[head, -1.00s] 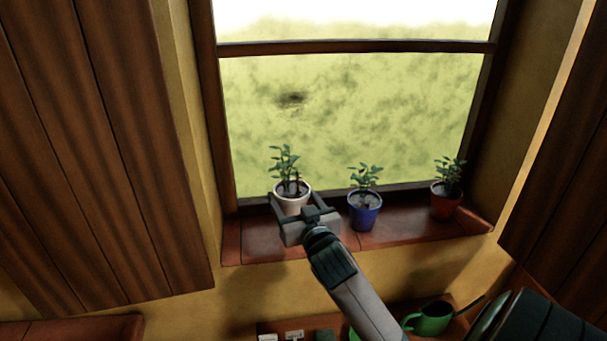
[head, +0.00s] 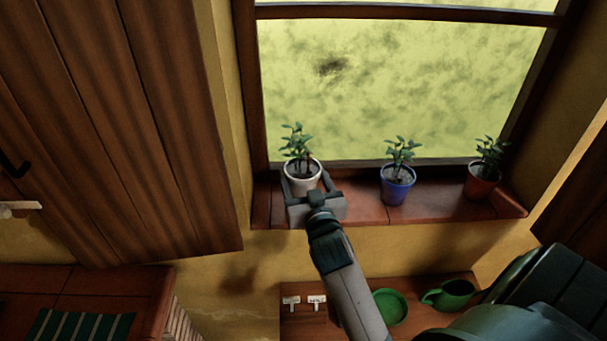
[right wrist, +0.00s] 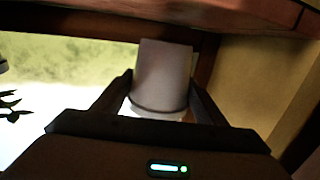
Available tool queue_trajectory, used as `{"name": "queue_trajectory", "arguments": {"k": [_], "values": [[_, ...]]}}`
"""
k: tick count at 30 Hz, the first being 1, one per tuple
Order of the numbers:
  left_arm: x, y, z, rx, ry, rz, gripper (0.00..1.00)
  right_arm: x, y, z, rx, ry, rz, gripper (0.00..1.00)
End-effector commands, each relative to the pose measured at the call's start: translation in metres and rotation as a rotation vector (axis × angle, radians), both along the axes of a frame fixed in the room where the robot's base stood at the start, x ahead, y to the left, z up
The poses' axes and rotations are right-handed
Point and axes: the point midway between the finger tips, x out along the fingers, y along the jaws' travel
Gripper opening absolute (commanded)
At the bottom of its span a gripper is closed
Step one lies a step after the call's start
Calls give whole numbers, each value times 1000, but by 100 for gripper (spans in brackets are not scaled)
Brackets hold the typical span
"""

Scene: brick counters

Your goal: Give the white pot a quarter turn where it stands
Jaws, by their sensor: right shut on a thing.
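The white pot (head: 301,171) stands on the windowsill at the left, upright, with a green leafy plant in it. My right gripper (head: 304,184) comes from the front and is shut on the pot, one finger on each side. Its palm hides the lower front of the pot in the head view. In the right wrist view the pot (right wrist: 162,75) shows pale between the two dark fingers (right wrist: 160,95). My left gripper is not in view.
A blue pot (head: 397,190) and a terracotta pot (head: 481,186) with plants stand to the right on the sill (head: 440,208). Below are a green dish (head: 389,306), a green watering can (head: 452,294) and white labels (head: 291,302). A wooden shutter (head: 130,130) is at left.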

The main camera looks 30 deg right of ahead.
Motion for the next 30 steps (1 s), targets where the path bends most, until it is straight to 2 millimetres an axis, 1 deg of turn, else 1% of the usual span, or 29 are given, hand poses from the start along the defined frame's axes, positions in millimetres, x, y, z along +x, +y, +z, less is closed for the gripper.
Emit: {"name": "queue_trajectory", "arguments": {"k": [7, 14, 21, 30], "values": [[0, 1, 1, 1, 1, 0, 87, 0, -1, 2, -3, -4, 22, 21], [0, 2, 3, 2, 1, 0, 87, 0, -1, 2, -7, -3, 88, 21], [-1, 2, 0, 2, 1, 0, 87, 0, -1, 1, -6, -1, 184, 21], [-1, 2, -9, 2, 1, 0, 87, 0, -1, 0, -6, -4, 300, 21]]}}
